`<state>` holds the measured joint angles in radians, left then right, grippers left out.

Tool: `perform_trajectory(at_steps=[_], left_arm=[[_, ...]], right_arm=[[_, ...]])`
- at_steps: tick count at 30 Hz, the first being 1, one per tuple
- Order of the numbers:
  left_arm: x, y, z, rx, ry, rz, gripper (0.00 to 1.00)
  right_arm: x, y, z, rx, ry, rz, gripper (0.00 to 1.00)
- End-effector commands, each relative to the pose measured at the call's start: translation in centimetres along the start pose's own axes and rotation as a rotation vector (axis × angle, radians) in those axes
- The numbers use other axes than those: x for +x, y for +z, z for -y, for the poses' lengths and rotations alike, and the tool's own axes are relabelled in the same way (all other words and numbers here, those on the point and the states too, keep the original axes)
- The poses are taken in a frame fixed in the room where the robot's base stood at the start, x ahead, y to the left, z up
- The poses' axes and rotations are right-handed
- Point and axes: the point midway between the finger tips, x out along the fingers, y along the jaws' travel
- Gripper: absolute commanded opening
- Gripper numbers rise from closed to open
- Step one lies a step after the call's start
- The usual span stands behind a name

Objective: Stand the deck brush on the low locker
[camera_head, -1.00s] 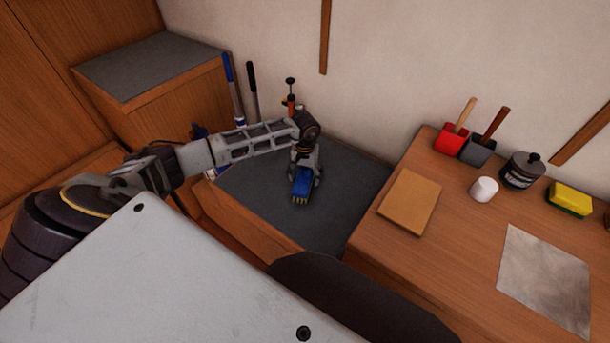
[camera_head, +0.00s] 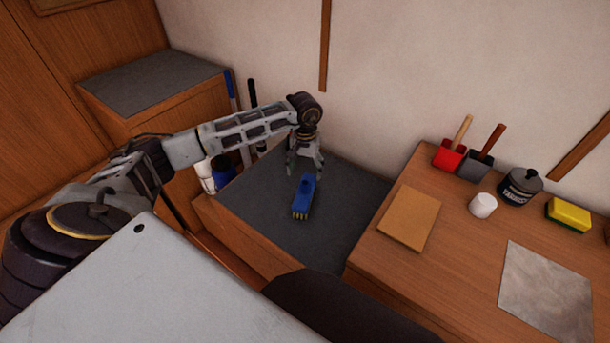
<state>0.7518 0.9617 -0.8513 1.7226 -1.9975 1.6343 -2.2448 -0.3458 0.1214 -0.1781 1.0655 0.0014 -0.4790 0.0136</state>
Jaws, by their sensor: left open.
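The deck brush (camera_head: 304,196) is a blue block with pale yellowish bristles showing at its near end. It rests on the grey top of the low locker (camera_head: 329,229), near the middle. My left gripper (camera_head: 305,171) is open just above and behind the brush's far end, its fingers pointing down. The fingers look clear of the brush, though the far end is close to them. My right gripper does not show.
A wooden counter to the right holds a tan board (camera_head: 409,217), a white cup (camera_head: 483,205), a dark jar (camera_head: 520,186), a yellow sponge (camera_head: 568,214) and red and grey scoops. Blue and white containers (camera_head: 222,167) stand left of the locker. A taller grey-topped cabinet (camera_head: 150,80) stands behind.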

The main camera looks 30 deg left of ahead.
Motion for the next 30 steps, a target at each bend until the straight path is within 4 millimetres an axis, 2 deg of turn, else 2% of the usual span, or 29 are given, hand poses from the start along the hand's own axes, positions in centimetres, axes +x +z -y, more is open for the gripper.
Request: perform_trajectory(at_steps=[6,19,30], left_arm=[[-0.8,0.0,0.1,0.0,-0.001,0.0,0.73],[-0.7,0.0,0.0,-0.001,-0.001,0.0,0.73],[-0.7,0.0,0.0,-0.001,-0.001,0.0,0.73]], right_arm=[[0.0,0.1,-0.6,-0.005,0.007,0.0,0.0],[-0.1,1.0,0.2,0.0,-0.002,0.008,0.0],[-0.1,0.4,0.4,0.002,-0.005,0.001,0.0]])
